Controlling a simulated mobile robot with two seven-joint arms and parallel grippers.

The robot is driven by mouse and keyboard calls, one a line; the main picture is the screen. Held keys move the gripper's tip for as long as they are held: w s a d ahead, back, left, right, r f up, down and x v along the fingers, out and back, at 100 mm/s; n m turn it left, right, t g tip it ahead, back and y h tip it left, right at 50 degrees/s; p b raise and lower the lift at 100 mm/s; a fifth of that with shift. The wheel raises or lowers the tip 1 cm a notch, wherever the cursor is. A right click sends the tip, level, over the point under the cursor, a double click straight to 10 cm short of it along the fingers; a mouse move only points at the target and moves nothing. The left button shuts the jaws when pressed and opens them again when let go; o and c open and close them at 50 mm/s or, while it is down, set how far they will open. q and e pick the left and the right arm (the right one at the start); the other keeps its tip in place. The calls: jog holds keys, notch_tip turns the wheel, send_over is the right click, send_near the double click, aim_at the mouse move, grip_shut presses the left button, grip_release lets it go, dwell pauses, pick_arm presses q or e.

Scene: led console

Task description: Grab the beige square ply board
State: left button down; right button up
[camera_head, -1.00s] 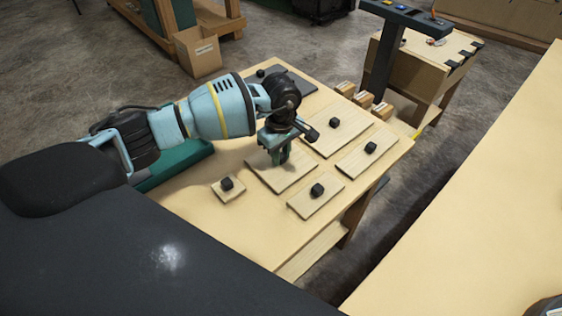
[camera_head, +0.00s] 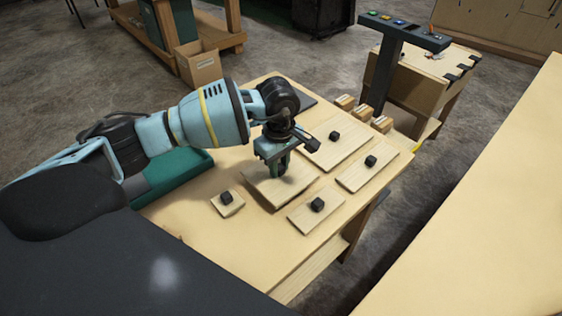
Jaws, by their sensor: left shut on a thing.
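The beige square ply board (camera_head: 268,190) is under my left gripper (camera_head: 282,172) on the wooden worktable. The gripper points down and is shut on the board's knob, which the fingers hide. The board looks slightly raised, with a dark shadow along its front edge. My right gripper is not in view.
Around it on the table (camera_head: 215,240) lie other pale boards with black knobs: a small one (camera_head: 233,210), a front one (camera_head: 306,216), a right one (camera_head: 355,177) and a back one (camera_head: 325,151). A console with coloured buttons (camera_head: 404,29) stands behind.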

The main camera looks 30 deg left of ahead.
pick_arm(q)
jog(key=s+d, duration=0.1)
jog(key=s, duration=0.3)
jog(key=s+d+r, duration=0.1)
jog(key=s+d, duration=0.1)
jog(key=s, duration=0.2)
jog(key=s+d, duration=0.1)
jog(key=s, duration=0.3)
jog(key=shift+s+d+r, duration=0.15)
jog(key=shift+s+d, duration=0.15)
jog(key=shift+s, duration=0.1)
